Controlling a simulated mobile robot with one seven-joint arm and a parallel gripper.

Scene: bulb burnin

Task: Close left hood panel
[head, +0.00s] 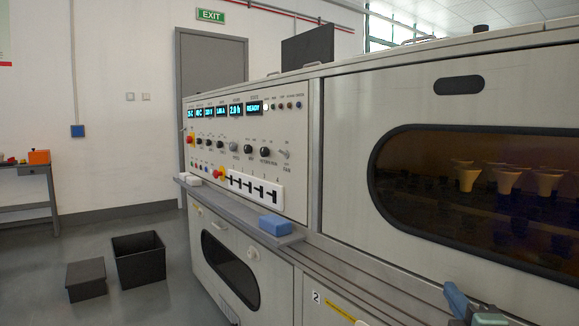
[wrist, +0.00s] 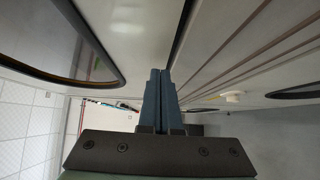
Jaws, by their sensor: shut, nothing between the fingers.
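A large pale hood panel (head: 345,130) with a dark, amber-tinted rounded window (head: 420,180) fills the right of the head view. Its lower edge lies along the machine's rail and it looks about flush with the frame; any small gap is too fine to tell. Its right part is cut off. In the wrist view the panel (wrist: 130,30) and its window (wrist: 60,45) are at the upper left. My gripper (wrist: 160,75) is shut and empty, its blue fingers pointing along the seam beside the panel. In the head view my gripper (head: 457,298) is at the lower right, in front of the panel's lower edge.
A grey ledge (head: 235,215) with a blue block (head: 276,225) runs below the control panel (head: 240,140). A lower door with a dark window (head: 230,270) is beneath. Black bins (head: 138,260) stand on the floor at left. Free floor lies left of the machine.

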